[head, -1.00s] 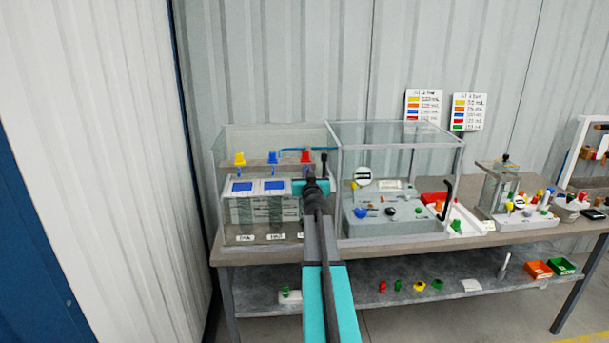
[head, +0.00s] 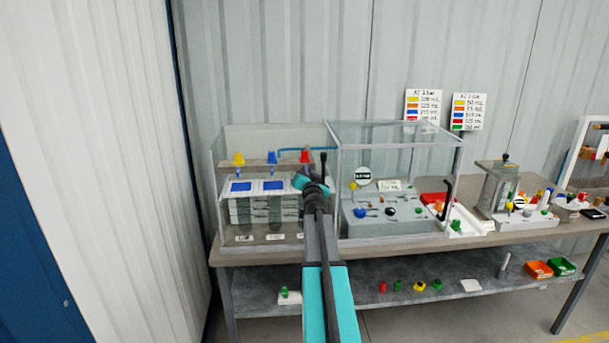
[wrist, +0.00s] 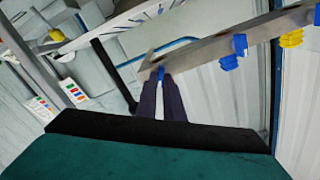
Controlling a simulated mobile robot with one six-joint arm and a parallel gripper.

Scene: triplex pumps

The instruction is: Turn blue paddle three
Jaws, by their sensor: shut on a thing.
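Paddle three is a small blue tab (wrist: 160,74) near the end of the bar in the wrist view. My gripper (wrist: 161,82) is shut on it, with the dark fingers on either side. In the head view my gripper (head: 308,180) is below the red cap (head: 305,155) and hides this paddle. My wrist is tilted.
The clear box (head: 400,135) stands close to the right of my arm, with small parts inside. A lower shelf (head: 350,293) holds small coloured parts.

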